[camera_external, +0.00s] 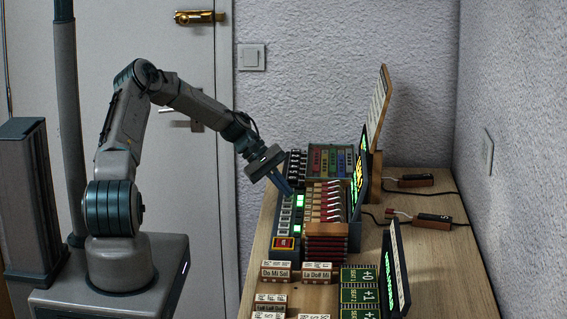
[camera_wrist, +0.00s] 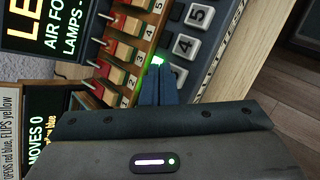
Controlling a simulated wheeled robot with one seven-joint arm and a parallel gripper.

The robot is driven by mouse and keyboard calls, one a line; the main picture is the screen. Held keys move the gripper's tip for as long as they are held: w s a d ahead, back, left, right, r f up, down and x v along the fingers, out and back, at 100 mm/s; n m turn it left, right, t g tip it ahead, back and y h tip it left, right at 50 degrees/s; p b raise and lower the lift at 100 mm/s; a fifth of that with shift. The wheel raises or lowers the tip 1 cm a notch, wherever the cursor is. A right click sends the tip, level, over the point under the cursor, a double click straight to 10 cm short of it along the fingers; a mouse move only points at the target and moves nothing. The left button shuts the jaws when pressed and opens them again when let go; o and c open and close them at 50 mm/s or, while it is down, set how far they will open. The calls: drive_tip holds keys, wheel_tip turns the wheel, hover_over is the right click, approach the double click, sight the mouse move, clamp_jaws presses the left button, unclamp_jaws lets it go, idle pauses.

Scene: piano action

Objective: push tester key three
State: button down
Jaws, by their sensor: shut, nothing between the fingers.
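The tester strip is a dark panel with a row of pale square keys (camera_external: 285,224) along the bench's left edge. In the wrist view, key 4 (camera_wrist: 185,44) and key 5 (camera_wrist: 197,15) are readable beyond my fingertips. No 3 is readable on the square keys; my fingers cover the place beside key 4. My gripper (camera_external: 289,191) is shut and empty, slanting down to the strip. In the wrist view its blue fingertips (camera_wrist: 158,70) are right at a bright green lit patch (camera_wrist: 157,60). I cannot tell whether they touch a key.
Numbered piano-action pieces (camera_external: 325,198) with red and pale parts stand right of the strip. A red button (camera_external: 284,243) is at its near end. Labelled blocks (camera_external: 275,270) and green cards (camera_external: 358,275) lie nearer. A tall board (camera_external: 377,108) stands behind.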

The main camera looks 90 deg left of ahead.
sight(284, 200)
drive_tip(key=shift+f, duration=0.1)
idle(0.3)
drive_tip(key=shift+f+b, duration=0.35)
drive_tip(key=shift+f, duration=0.05)
drive_tip(key=shift+r, duration=0.5)
drive_tip(key=shift+r+p, duration=0.1)
drive_tip(key=shift+p, duration=0.2)
drive_tip(key=shift+r+p, duration=1.5)
drive_tip(key=shift+r, duration=1.4)
